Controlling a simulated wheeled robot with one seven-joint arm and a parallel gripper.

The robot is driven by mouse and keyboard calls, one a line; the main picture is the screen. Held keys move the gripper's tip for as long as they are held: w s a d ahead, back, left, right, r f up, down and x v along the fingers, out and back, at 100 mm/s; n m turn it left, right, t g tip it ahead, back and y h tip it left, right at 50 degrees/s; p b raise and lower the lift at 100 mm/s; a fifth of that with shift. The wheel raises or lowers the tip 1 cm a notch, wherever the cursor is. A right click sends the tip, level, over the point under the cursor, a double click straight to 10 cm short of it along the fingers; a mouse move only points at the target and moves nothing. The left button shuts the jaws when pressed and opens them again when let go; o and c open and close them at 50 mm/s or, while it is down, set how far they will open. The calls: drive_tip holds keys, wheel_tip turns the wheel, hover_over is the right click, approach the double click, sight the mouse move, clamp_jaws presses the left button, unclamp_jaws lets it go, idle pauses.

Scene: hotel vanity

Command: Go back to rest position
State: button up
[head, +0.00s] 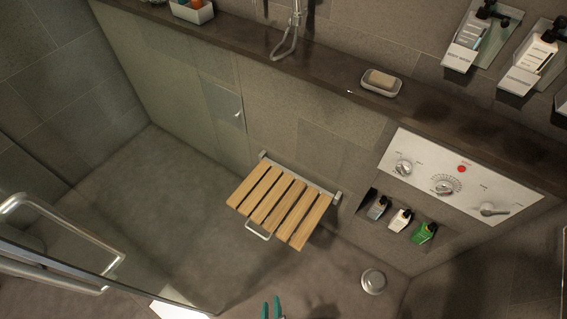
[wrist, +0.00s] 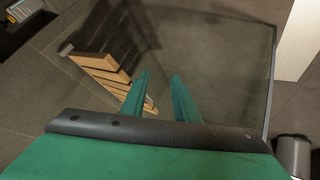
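My gripper (head: 271,307) shows at the bottom edge of the head view as two green fingertips, with a small gap between them. In the wrist view its green fingers (wrist: 160,85) stand apart, and I see nothing held between them. The rest of my arm is out of the head view. The gripper is in front of the slatted wooden fold-down seat (head: 280,205), apart from it in the head view. The seat also shows behind the left finger in the wrist view (wrist: 100,68).
A glass door with a metal handle (head: 60,245) is at the left. A control panel (head: 455,183), a niche with bottles (head: 400,218) and a ledge with a soap dish (head: 381,83) line the wall. A round metal fitting (head: 373,281) is on the floor. Open floor lies left of the seat.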

drive_tip(key=d+r+m+t, duration=0.2)
drive_tip(key=r+m+t, duration=0.1)
drive_tip(key=r, duration=1.3)
drive_tip(key=d+r+m+t, duration=0.2)
drive_tip(key=r+m+t, duration=0.1)
drive_tip(key=r, duration=1.4)
drive_tip(key=shift+w+d+r+m, duration=0.2)
drive_tip(key=shift+d+r+m, duration=0.05)
drive_tip(key=shift+d+m, duration=0.1)
